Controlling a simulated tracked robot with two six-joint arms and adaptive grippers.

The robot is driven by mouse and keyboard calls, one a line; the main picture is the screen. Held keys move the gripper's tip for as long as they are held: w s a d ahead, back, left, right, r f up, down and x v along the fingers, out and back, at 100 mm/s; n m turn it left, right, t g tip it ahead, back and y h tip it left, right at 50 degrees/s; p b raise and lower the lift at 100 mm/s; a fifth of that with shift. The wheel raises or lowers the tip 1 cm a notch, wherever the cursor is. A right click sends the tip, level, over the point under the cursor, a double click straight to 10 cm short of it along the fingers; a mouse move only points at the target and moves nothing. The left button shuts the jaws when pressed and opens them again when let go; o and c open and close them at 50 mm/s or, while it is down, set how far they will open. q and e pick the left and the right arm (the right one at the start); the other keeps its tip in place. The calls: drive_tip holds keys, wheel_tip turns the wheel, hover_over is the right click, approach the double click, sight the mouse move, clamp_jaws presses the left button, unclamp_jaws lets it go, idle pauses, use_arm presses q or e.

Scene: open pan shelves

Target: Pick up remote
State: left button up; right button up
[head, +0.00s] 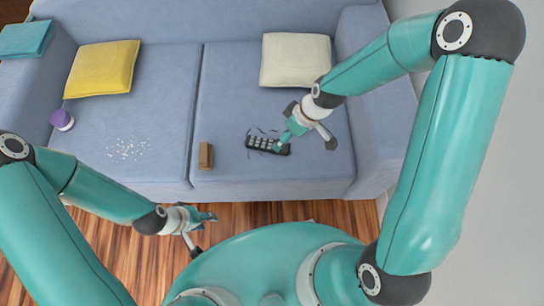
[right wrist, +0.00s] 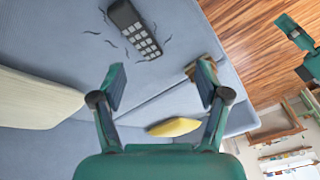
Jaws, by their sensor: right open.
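The remote (head: 254,142) is black with pale buttons and lies on the right seat of the blue sofa, among thin dark marks. In the head view my right gripper (head: 285,139) hangs over its right part and hides some of it. In the right wrist view the remote (right wrist: 133,28) lies whole at the top, beyond the fingertips. The right gripper (right wrist: 161,83) is open with nothing between its fingers. My left gripper (head: 205,231) is open and empty over the wood floor in front of the sofa.
A brown block (head: 206,156) lies left of the remote. A cream cushion (head: 295,60) and a yellow cushion (head: 102,68) rest against the backrest. A purple-and-white container (head: 62,120) and white crumbs (head: 128,149) are on the left seat. The sofa's right armrest (head: 375,100) rises beside my right arm.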

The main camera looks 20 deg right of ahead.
drive_tip(key=w+d+n+b, duration=0.2)
drive_tip(key=w+n+b, duration=0.15)
drive_tip(key=b, duration=0.25)
drive_tip(key=n+b, duration=0.2)
drive_tip(key=b, duration=0.1)
hover_over(269, 145)
drive_tip(key=d, duration=0.2)
drive_tip(key=shift+m, duration=0.25)
drive_tip(key=f, duration=1)
drive_tip(key=shift+s+d, duration=0.1)
drive_tip(key=shift+s, duration=0.25)
drive_tip(key=shift+a+b+x, duration=0.2)
drive_tip(key=shift+b+x, duration=0.6)
drive_tip(key=shift+x, duration=1.8)
use_arm(q)
wheel_tip(269, 145, down, 13)
drive_tip(key=shift+f, duration=0.15)
use_arm(e)
drive_tip(key=shift+r+t, duration=0.15)
drive_tip(key=shift+t, duration=0.15)
drive_tip(key=shift+c, duration=0.3)
drive_tip(key=c, duration=1.2)
drive_tip(key=shift+r, duration=0.1)
